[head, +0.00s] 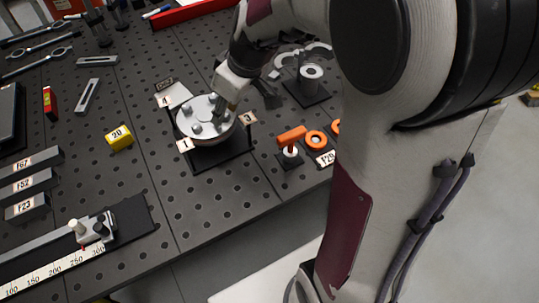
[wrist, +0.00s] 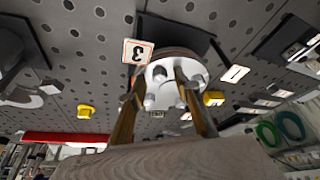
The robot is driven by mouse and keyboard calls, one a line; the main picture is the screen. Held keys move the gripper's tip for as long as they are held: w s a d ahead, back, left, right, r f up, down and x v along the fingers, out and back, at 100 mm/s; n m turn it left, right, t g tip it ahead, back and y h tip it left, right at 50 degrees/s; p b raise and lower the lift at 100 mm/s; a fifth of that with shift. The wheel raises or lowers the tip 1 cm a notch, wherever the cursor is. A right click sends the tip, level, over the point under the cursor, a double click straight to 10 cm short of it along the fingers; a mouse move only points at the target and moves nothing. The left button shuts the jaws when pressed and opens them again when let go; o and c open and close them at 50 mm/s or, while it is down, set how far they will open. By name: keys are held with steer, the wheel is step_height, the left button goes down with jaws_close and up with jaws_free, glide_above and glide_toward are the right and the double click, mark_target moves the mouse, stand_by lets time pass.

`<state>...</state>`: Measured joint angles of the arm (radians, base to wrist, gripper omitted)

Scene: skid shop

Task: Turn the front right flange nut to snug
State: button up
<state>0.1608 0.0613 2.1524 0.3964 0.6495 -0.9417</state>
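The round grey flange (head: 207,122) sits on a dark square base on the perforated bench, with several nuts on its top face. Number cards 1 (head: 185,145), 3 (head: 247,118) and 4 (head: 164,100) stand around it. In the wrist view the flange (wrist: 172,92) and the inverted card 3 (wrist: 137,53) lie beyond my fingers (wrist: 160,78). The fingers are apart, with bare flange and nuts showing between them. Contact with a nut cannot be made out.
A yellow block marked 20 (head: 119,137) lies left of the flange. Orange rings (head: 315,140) and an orange-topped piece (head: 291,137) stand to the right. A grey cylinder on a dark plate (head: 310,76) is behind. A scaled rail (head: 55,277) lies front left.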

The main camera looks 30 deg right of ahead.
steer(key=shift+d+r, duration=0.1)
steer(key=shift+r, duration=0.05)
steer(key=v, duration=0.7)
steer(key=s+a+r+m+t+h, duration=0.1)
steer(key=s+m, duration=0.4)
steer(key=s, duration=1.4)
steer(key=shift+s+a+r+m+t+h, duration=0.2)
steer(key=shift+a+r+m+t+h, duration=0.15)
steer(key=shift+a+h, duration=0.2)
stand_by(0.9)
